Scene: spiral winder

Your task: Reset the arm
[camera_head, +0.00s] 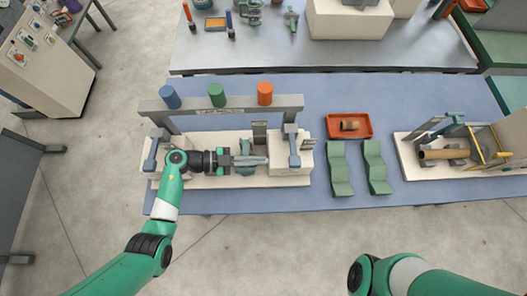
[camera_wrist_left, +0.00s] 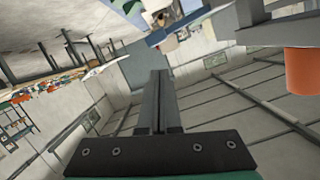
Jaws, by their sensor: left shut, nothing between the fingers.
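My left arm comes in from the left in the head view. Its gripper (camera_head: 254,160) lies level over the winder base (camera_head: 290,180), below the grey crossbar, and points right. The fingers are together and hold nothing. In the left wrist view the closed fingers (camera_wrist_left: 158,100) stick up from the dark mount, with room walls and beams behind them. My right arm shows at the bottom right of the head view; its gripper is outside the picture.
The crossbar (camera_head: 200,105) carries blue (camera_head: 170,97), green (camera_head: 217,95) and orange (camera_head: 265,93) cylinders. A red tray (camera_head: 333,127) holds a brown roll (camera_head: 350,125). Two green wavy stands (camera_head: 341,170) are below it. A tube fixture (camera_head: 445,152) stands right. The blue table's front strip is clear.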

